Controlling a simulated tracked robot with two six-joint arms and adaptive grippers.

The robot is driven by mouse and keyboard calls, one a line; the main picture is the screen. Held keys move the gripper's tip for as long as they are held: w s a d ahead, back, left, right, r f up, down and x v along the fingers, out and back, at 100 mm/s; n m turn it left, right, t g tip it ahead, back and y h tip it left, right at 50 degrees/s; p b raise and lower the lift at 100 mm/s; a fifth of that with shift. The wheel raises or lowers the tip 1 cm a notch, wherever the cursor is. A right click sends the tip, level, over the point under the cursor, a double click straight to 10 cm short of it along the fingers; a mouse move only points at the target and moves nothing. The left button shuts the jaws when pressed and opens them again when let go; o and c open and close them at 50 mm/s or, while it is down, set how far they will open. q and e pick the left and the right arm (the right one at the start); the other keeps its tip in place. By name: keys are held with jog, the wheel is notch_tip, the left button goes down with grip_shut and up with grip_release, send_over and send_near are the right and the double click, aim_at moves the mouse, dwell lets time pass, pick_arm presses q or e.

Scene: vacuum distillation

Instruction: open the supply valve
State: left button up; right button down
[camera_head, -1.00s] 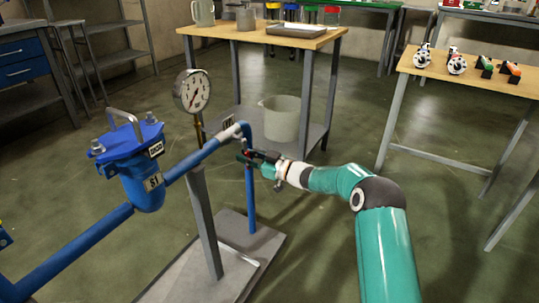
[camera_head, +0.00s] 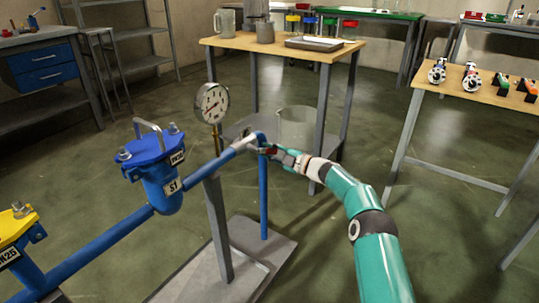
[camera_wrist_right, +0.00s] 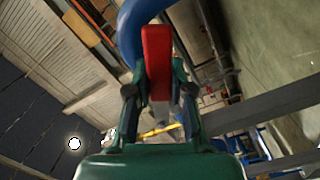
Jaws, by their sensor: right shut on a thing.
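The supply valve's red lever (camera_wrist_right: 157,62) fills the middle of the right wrist view, below the blue pipe's bend. My right gripper (camera_wrist_right: 158,100) is shut on the red lever, with a dark green finger on each side. In the head view my right gripper (camera_head: 276,153) is beside the bend at the end of the blue pipe (camera_head: 215,166). Only a small patch of red shows there, and the gripper hides most of the valve. I cannot tell the lever's exact angle. My left gripper is not in view.
A pressure gauge (camera_head: 212,103) and a blue strainer (camera_head: 160,170) labelled S1 are on the pipe, left of my gripper. A grey post (camera_head: 217,230) stands close by on a floor plate.

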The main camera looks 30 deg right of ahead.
jog(key=shift+w+r+n+p, duration=0.15)
jog(key=shift+r+n, duration=0.35)
jog(key=shift+n, duration=0.45)
jog(key=shift+w+r+n+p, duration=0.15)
jog(key=shift+r+n, duration=0.35)
jog(key=shift+n, duration=0.45)
jog(key=shift+s, duration=0.1)
jog(key=c, duration=1)
grip_release()
jog(key=shift+d, duration=0.15)
jog(key=shift+d, duration=0.1)
jog(key=v, duration=1.2)
jog(key=shift+f, duration=0.15)
